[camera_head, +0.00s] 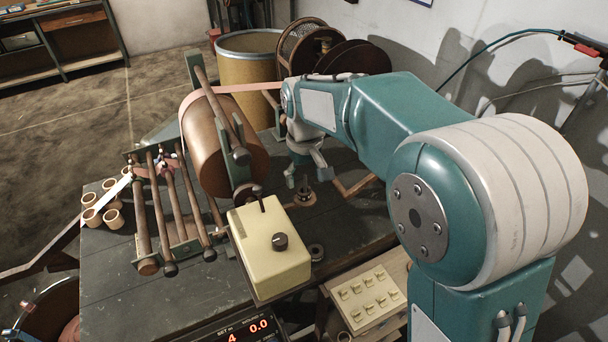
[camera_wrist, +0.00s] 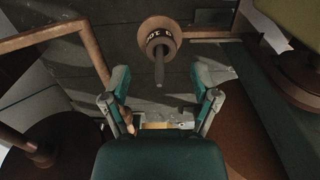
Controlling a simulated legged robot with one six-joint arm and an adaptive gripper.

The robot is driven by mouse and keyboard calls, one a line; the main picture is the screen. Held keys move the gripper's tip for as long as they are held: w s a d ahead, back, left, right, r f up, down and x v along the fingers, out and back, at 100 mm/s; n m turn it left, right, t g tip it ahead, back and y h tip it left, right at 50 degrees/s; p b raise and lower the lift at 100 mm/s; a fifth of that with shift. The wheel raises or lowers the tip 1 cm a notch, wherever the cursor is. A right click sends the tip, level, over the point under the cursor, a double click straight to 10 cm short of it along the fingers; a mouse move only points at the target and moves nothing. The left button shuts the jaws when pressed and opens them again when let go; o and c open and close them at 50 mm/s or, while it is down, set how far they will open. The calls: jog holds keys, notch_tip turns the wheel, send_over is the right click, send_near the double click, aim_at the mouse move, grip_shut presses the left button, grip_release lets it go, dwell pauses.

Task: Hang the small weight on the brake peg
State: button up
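A small copper-coloured weight (camera_head: 305,198) with an upright stem stands on the dark bench top. In the wrist view the weight (camera_wrist: 171,31) shows its round base, a label band and the stem pointing toward the camera. My gripper (camera_head: 307,178) is close above and beside the weight in the head view, pointing down. I cannot pick out the brake peg with certainty.
A yellow box (camera_head: 270,252) with a knob and lever stands on the bench in front. A large brown drum (camera_head: 222,150) and wooden rollers (camera_head: 178,205) are to the left. A dark ring-shaped piece (camera_head: 316,252) lies right of the box. A yellow bin (camera_head: 245,85) stands behind.

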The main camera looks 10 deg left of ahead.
dwell(0.3)
notch_tip(320, 180, up, 12)
dwell(0.4)
jog(key=s+d+r+m+t, duration=0.1)
jog(key=s+d+m+t, duration=0.1)
jog(key=s+d, duration=0.4)
jog(key=s+d+r+m+t, duration=0.15)
jog(key=s+d, duration=0.25)
jog(key=d, duration=0.5)
jog(key=s+d+f+m+t, duration=0.2)
jog(key=s+d+f, duration=0.4)
jog(key=s, duration=0.5)
jog(key=shift+d+f+m, duration=0.4)
jog(key=shift+d+m, duration=0.2)
jog(key=shift+m, duration=0.05)
jog(key=shift+s, duration=0.1)
